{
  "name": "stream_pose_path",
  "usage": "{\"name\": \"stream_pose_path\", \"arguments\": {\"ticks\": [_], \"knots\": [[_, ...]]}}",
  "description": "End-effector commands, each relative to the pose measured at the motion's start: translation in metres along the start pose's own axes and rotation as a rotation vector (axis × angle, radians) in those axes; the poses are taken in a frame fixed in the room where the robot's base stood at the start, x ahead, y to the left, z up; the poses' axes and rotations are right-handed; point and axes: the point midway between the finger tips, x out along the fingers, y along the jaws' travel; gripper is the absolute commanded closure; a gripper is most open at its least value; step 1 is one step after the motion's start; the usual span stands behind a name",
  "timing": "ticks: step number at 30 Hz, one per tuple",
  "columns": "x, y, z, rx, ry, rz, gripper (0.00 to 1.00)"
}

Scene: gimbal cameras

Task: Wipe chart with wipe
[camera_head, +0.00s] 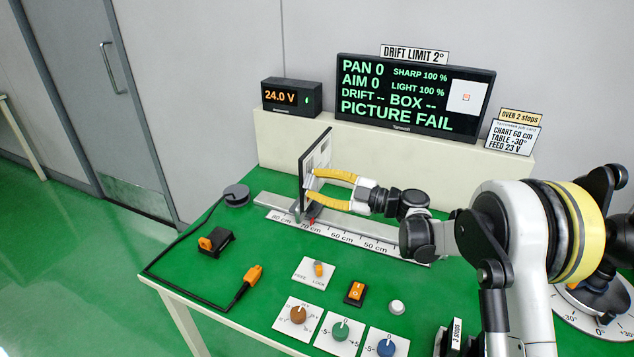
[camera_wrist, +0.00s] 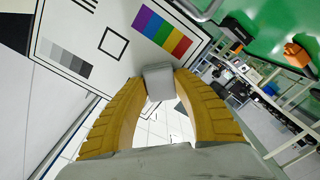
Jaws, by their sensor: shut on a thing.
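The chart (camera_head: 316,168) stands upright on a rail and shows nearly edge-on in the head view. In the wrist view the chart (camera_wrist: 105,62) is a white board with a rainbow strip, grey patches, a black square outline and border lines. My gripper (camera_head: 314,183) reaches in from the right, its yellow fingers close to the chart's face. In the wrist view my gripper (camera_wrist: 160,82) is shut on a small grey block, which seems to be the wipe (camera_wrist: 158,79). The wipe overlaps the chart's lower edge in that view; I cannot tell whether they touch.
A rail with a centimetre scale (camera_head: 345,237) carries the chart's stand. A monitor (camera_head: 414,98) reads PICTURE FAIL behind it. An orange-tipped cable (camera_head: 252,276), switches and several knobs lie on the green table (camera_head: 215,272) in front. A 24.0 V box (camera_head: 291,97) stands behind.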

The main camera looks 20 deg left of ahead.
Motion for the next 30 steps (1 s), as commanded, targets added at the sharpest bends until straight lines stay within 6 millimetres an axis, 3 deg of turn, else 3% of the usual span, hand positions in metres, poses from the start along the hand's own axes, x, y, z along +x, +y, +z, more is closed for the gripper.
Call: {"name": "stream_pose_path", "arguments": {"ticks": [8, 22, 30], "knots": [[-0.008, 0.001, 0.001, 0.000, -0.002, 0.002, 0.95], [-0.057, 0.001, 0.001, 0.000, -0.001, 0.001, 0.95], [-0.060, 0.000, 0.000, 0.000, -0.001, 0.000, 0.95]]}}
